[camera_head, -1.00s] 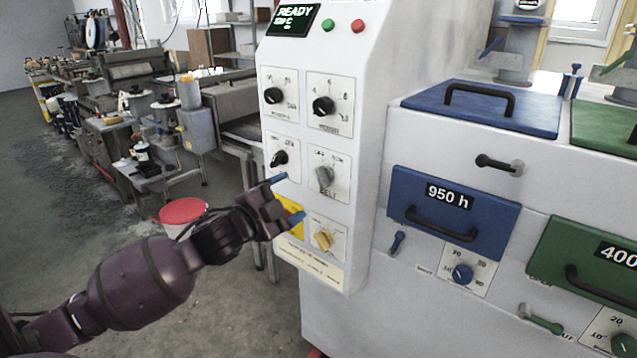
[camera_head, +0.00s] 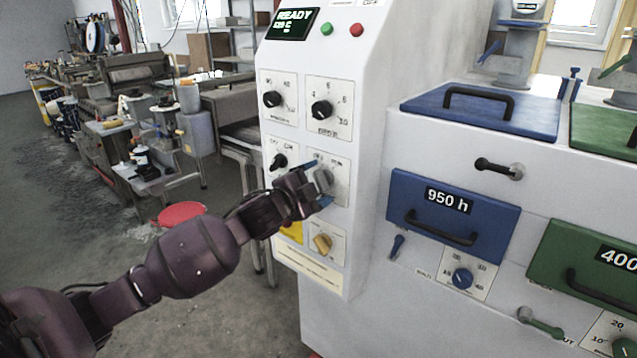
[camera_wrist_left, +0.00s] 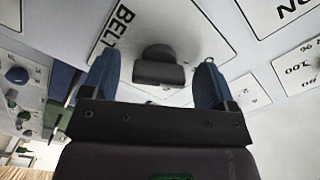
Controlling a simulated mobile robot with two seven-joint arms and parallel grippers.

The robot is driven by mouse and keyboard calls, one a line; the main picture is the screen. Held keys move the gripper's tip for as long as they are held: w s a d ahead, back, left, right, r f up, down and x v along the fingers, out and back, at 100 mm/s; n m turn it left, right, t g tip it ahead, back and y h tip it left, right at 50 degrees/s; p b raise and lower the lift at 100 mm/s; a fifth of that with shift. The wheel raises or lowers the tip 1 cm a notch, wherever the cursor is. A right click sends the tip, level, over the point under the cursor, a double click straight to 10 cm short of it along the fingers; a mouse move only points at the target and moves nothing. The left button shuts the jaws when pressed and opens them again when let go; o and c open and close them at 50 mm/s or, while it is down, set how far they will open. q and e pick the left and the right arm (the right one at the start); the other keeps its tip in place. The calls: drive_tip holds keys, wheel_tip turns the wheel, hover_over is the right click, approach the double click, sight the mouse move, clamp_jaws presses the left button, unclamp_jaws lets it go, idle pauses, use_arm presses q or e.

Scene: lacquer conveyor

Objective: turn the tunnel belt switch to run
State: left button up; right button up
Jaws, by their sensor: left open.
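The belt switch is a grey knob (camera_head: 323,181) on a white plate, on the front of the white control panel. In the left wrist view the knob (camera_wrist_left: 158,66) stands between my two blue fingertips, with "BELT" lettering on its plate and a gap on each side. My left gripper (camera_head: 318,184) is open around the knob and touches neither side that I can see. The gripper partly covers the plate and its lettering in the head view. My right gripper is not in view.
A yellow knob (camera_head: 322,243) sits just below the belt switch, and a black knob (camera_head: 278,161) to its left. More black dials and a READY display (camera_head: 293,24) are above. A blue drawer (camera_head: 452,218) is to the right.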

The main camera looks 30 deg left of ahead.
use_arm(q)
drive_tip(key=shift+w, duration=0.45)
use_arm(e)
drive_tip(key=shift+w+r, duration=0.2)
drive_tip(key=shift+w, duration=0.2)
use_arm(q)
drive_tip(key=c, duration=0.9)
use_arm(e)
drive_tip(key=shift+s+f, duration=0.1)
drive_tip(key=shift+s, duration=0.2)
